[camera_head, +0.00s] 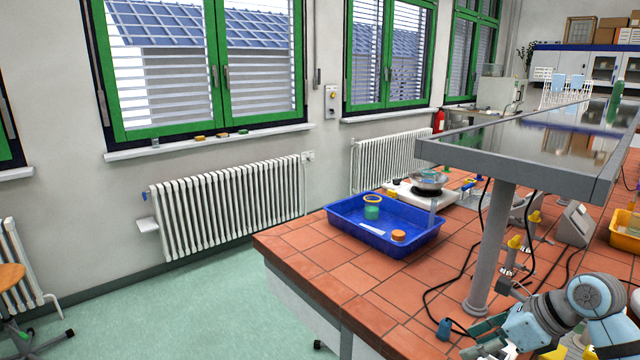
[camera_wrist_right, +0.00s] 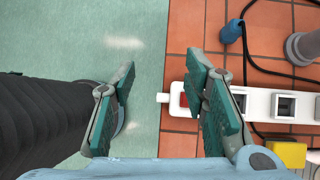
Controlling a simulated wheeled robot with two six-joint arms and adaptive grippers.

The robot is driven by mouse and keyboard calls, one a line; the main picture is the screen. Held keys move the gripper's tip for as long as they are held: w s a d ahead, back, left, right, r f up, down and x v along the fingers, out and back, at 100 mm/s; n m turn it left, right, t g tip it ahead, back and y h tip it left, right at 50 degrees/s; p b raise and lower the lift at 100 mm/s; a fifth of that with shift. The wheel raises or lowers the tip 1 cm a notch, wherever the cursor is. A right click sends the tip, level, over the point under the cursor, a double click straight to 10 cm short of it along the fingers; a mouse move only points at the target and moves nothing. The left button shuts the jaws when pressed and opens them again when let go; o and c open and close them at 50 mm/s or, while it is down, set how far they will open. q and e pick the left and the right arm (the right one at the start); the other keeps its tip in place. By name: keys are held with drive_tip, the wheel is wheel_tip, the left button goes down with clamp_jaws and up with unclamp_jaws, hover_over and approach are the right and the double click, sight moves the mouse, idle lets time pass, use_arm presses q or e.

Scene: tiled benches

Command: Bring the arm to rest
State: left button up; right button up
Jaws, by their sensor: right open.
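My right gripper (camera_head: 484,338) is at the bottom right of the head view, low over the front edge of the tiled bench (camera_head: 320,270). In the right wrist view my right gripper (camera_wrist_right: 163,98) has its two green-padded fingers spread apart. My left gripper is in neither view.
A white power strip (camera_wrist_right: 258,104) with a yellow block (camera_wrist_right: 288,153) lies beside the right finger in the wrist view. A blue tray (camera_head: 345,232) holds several small items. A grey post (camera_head: 490,250) carries a raised shelf (camera_head: 500,166). Dark cables cross the tiles.

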drive_tip(key=a+r+m+t+y, duration=0.6)
drive_tip(key=a+r+t+y, duration=0.35)
drive_tip(key=a, duration=0.65)
drive_tip(key=d+m+t+h, duration=0.85)
drive_tip(key=m+h, duration=0.45)
drive_tip(key=m, duration=0.7)
drive_tip(key=s+d+f+m+g+h, duration=0.35)
drive_tip(key=f+m, duration=0.25)
drive_tip(key=f, duration=0.2)
drive_tip(key=s+d+f+m+g+h, duration=0.2)
drive_tip(key=s+f+m+g+h, duration=0.1)
drive_tip(key=f+m+g, duration=0.3)
drive_tip(key=s+a+f+m+g+y, duration=0.2)
drive_tip(key=s+a+f+g, duration=0.25)
drive_tip(key=s+f, duration=0.45)
drive_tip(key=s+a+f+m+g+y, duration=0.25)
drive_tip(key=s+f+g, duration=0.35)
drive_tip(key=s, duration=0.5)
wheel_tip(320, 180, down, 21)
drive_tip(key=s+d, duration=0.1)
drive_tip(key=s, duration=0.1)
drive_tip(key=s+d+f+g, duration=0.1)
drive_tip(key=s+f+g, duration=0.1)
drive_tip(key=s+f, duration=1)
drive_tip(key=shift+s+f+m, duration=0.25)
drive_tip(key=shift+s+m, duration=0.1)
drive_tip(key=shift+s, duration=0.6)
